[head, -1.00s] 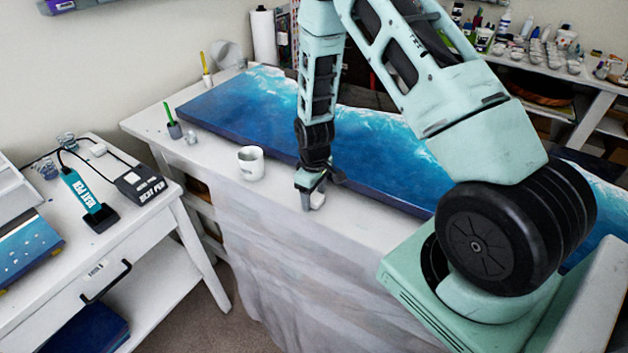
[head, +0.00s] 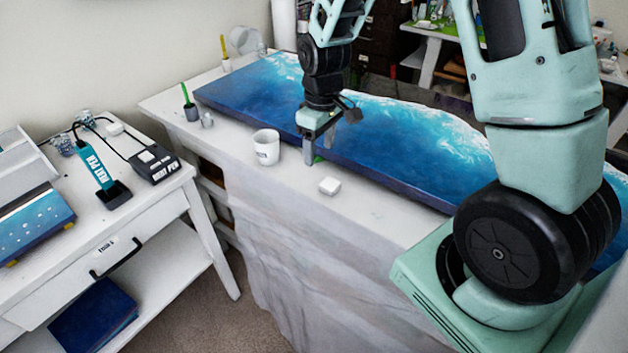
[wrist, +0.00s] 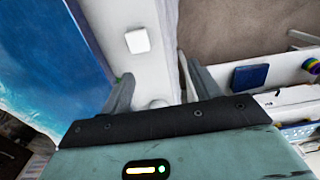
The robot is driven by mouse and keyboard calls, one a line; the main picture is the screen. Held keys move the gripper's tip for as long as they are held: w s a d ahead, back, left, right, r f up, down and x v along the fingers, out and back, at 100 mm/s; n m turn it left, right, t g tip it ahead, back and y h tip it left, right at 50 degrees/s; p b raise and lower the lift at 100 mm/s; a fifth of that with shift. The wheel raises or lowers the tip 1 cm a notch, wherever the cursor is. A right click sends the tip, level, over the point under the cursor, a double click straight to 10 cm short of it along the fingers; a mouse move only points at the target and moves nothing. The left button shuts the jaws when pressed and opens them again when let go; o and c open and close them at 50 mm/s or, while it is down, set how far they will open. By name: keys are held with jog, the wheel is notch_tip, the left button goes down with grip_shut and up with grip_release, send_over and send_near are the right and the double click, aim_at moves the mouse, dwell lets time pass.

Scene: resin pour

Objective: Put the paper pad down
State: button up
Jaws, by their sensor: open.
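The paper pad (head: 329,186), a small white block, lies on the white table (head: 375,212) near its front edge, right of the white mug (head: 266,147). The pad also shows in the wrist view (wrist: 137,41), beyond the fingertips and apart from them. My gripper (head: 313,157) is open and empty above the table, between the mug and the pad, by the edge of the blue resin panel. In the wrist view its two fingers (wrist: 152,76) stand wide apart with nothing gripped between them.
The long blue resin panel (head: 250,105) covers the back of the table. A dark cup with a green stick (head: 191,112) stands at the left end. A side table holds a heat pen (head: 97,168) and its control box (head: 153,163). Bare table lies right of the pad.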

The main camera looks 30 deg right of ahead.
jog(key=s+a+r+n, duration=0.1)
jog(key=s+a+r, duration=0.2)
jog(key=a, duration=0.3)
jog(key=s+a+r, duration=0.3)
jog(key=s+a, duration=0.1)
jog(key=a, duration=0.2)
jog(key=s+a+r+n, duration=0.1)
jog(key=s+a, duration=0.3)
jog(key=s, duration=0.4)
jog(key=s+a+r+n, duration=0.1)
jog(key=s+a+r, duration=0.2)
jog(key=s, duration=0.5)
jog(key=shift+s+a+r, duration=0.15)
jog(key=shift+s+a, duration=0.1)
jog(key=shift+a, duration=0.4)
notch_tip(320, 180, down, 4)
jog(key=b, duration=0.3)
jog(key=shift+r+b, duration=0.2)
jog(key=shift+b, duration=0.1)
